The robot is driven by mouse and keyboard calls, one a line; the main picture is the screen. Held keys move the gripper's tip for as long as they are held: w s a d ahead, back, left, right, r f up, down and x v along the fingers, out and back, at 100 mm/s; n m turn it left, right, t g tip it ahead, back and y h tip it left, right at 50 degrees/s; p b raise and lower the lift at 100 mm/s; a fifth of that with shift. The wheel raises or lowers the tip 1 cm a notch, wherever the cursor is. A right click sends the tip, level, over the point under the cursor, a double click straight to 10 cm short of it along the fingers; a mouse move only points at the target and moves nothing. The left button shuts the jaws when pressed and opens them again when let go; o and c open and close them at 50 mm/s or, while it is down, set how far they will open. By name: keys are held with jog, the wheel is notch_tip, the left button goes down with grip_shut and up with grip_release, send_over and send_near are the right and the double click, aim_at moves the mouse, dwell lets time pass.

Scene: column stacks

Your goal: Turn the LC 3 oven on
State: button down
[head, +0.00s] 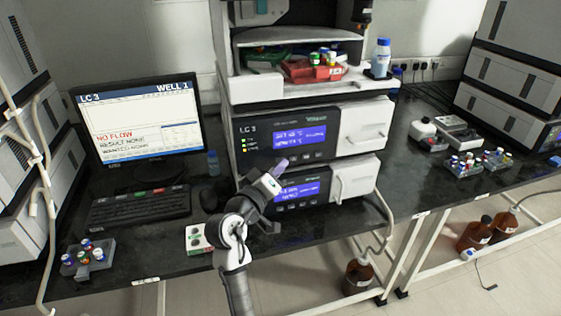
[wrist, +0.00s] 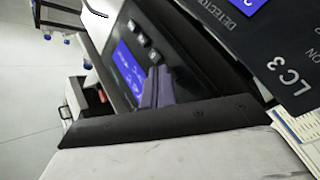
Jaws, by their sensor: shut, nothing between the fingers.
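The LC 3 stack stands mid-bench in the head view. Its upper module (head: 345,138) carries the label LC 3 and a lit blue display; the wrist view shows this module (wrist: 285,45) labelled "DETECTOR". The lower module (head: 313,174) has its own lit blue display (wrist: 130,62) and a row of dark buttons (wrist: 146,42). No oven label is readable on it. My gripper (head: 279,167) is shut and empty, in front of the stack's left part. In the wrist view its purple-grey fingers (wrist: 158,86) overlap the lower panel, beside the buttons; contact cannot be told.
A monitor (head: 140,112) reads LC 3, WELL 1 and NO FLOW. Vial racks (head: 88,256) stand at the front left.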

dwell(0.3)
jog(key=shift+s+d, duration=0.25)
jog(key=shift+s, duration=0.5)
jog(key=shift+s, duration=0.1)
jog(key=s, duration=0.1)
jog(key=s+d, duration=0.1)
jog(key=s, duration=0.2)
jog(key=shift+s+d, duration=0.25)
jog(key=shift+s, duration=0.05)
dwell(0.3)
